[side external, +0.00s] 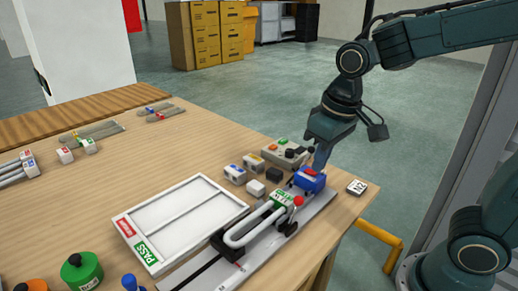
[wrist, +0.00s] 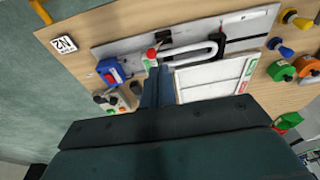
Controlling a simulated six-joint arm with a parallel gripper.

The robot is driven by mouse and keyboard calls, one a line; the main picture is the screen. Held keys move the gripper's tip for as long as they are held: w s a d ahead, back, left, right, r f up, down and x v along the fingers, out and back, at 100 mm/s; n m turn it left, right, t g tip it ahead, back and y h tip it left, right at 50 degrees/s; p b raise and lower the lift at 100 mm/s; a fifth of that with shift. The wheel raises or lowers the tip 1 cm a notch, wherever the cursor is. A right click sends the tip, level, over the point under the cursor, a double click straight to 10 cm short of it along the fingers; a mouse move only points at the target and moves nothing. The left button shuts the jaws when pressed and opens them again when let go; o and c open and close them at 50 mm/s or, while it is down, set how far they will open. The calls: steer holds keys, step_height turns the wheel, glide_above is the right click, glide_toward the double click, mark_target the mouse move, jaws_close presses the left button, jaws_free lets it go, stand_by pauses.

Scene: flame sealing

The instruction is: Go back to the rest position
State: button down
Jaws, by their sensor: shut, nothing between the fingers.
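My gripper (side external: 320,160) is shut and empty, fingers pointing down over the right end of the workbench. In the side view its tips are just behind and above a blue block with a red top (side external: 309,181); I cannot tell whether they touch it. In the wrist view the closed fingers (wrist: 158,70) point towards the fixture, and the blue block (wrist: 109,70) is to their left, apart from them. A white U-shaped tube (side external: 243,232) with a green label lies in the grey rail fixture (side external: 316,209), near a red ball knob (side external: 298,201).
A white two-part tray (side external: 178,188) with red and green PASS labels lies beside the rail. A grey control box (side external: 285,153) and several small blocks stand near my gripper. An N2 tag (side external: 357,187) lies at the bench's right corner. Coloured knobbed parts (side external: 82,271) stand at front left.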

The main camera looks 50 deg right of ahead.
steer(key=s+d+r+t, duration=0.1)
steer(key=s+d, duration=0.1)
steer(key=s, duration=0.3)
steer(key=s+d+r+t, duration=0.1)
steer(key=s+r+t, duration=0.1)
steer(key=s, duration=0.4)
steer(key=shift+s+d+r+t, duration=0.15)
steer(key=shift+d+r+t, duration=0.15)
steer(key=shift+d, duration=0.1)
